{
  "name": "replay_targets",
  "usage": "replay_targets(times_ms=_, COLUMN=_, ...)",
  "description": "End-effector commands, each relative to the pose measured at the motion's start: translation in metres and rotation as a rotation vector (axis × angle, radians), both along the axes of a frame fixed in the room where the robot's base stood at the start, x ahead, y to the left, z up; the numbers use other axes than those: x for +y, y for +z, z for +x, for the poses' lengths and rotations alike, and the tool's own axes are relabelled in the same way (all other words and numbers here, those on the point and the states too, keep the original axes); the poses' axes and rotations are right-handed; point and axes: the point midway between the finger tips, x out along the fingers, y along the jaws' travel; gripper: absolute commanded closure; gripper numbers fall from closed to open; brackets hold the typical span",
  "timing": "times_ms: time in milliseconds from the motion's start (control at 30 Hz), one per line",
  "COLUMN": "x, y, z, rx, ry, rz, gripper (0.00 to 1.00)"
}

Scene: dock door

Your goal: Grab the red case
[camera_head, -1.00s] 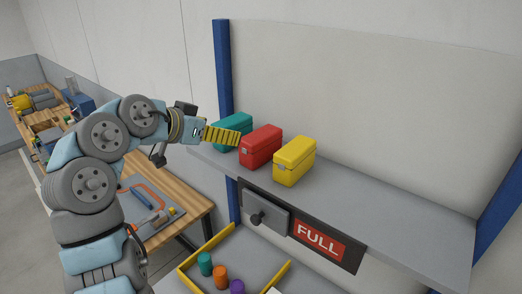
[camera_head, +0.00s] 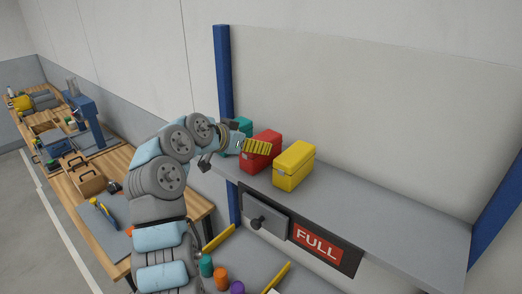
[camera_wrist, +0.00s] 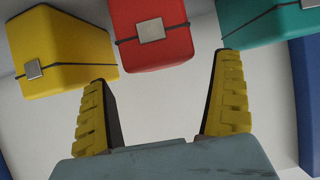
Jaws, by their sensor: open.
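The red case (camera_head: 265,136) stands on the grey shelf between a teal case (camera_head: 243,124) and a yellow case (camera_head: 294,164). My gripper (camera_head: 259,146) is in front of the red case in the head view and hides part of it. In the wrist view my gripper (camera_wrist: 163,75) is open, with its yellow fingers spread and nothing between them. The red case (camera_wrist: 151,35) shows just beyond the fingertips, roughly centred between them, with its grey latch facing the camera. The yellow case is beyond the left finger and the teal case beyond the right.
The grey shelf (camera_head: 385,207) is clear to the right of the yellow case. Blue posts (camera_head: 223,70) flank it. Below are a FULL sign (camera_head: 318,245), a panel with a dark knob, and several coloured cylinders. A wooden workbench (camera_head: 120,160) with tools stands at left.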

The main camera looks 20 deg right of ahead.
Motion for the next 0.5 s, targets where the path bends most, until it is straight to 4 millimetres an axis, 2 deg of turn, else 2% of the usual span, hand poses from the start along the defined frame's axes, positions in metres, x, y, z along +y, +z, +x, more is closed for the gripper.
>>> replay_targets(times_ms=500, x=-0.034, y=-0.019, z=0.020, rx=0.002, ry=-0.003, rz=0.001, gripper=0.04)
